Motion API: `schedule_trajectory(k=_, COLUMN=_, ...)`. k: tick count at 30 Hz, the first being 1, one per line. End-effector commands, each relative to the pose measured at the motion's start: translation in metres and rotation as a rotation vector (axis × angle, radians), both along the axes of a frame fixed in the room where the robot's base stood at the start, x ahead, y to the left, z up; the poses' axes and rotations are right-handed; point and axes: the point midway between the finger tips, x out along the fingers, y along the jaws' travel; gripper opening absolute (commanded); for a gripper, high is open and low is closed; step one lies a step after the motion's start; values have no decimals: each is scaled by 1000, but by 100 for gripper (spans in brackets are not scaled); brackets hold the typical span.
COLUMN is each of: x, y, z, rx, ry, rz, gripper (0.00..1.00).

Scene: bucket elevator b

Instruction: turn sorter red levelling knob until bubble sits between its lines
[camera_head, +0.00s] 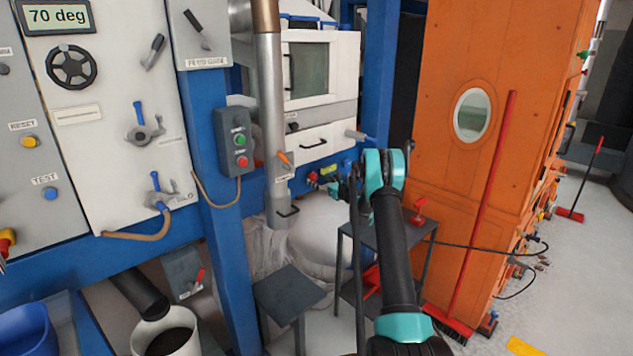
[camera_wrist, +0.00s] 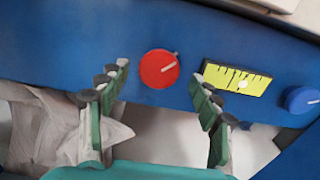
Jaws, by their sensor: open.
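The red knob (camera_wrist: 159,69) sits on a blue panel in the wrist view, its pale pointer mark aimed to the upper right. To its right is a yellow bubble level (camera_wrist: 222,73) with dark tick lines. A small white bubble (camera_wrist: 243,84) shows right of its middle, low in the window; I cannot tell which lines bound it. My gripper (camera_wrist: 160,74) is open, one finger to each side of the red knob in the picture, with no clear contact. In the head view my gripper (camera_head: 331,187) is at the sorter's front, near the small red knob (camera_head: 312,177).
A blue knob (camera_wrist: 301,99) is right of the level. A pale plastic bag (camera_wrist: 50,125) hangs below the panel. In the head view, a metal pipe (camera_head: 270,100) stands left of my gripper, a dark table (camera_head: 408,236) is below, and an orange cabinet (camera_head: 470,180) is right.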

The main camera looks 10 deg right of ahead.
Motion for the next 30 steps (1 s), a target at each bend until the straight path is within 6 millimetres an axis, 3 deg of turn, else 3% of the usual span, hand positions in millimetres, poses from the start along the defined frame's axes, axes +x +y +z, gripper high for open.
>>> schedule_trajectory(k=13, x=9, y=7, z=0, rx=0, ry=0, rz=1, gripper=64)
schedule_trajectory(k=25, x=9, y=7, z=0, rx=0, ry=0, rz=1, gripper=16)
schedule_trajectory(k=30, x=9, y=7, z=0, rx=-6, ry=-5, rz=1, gripper=15)
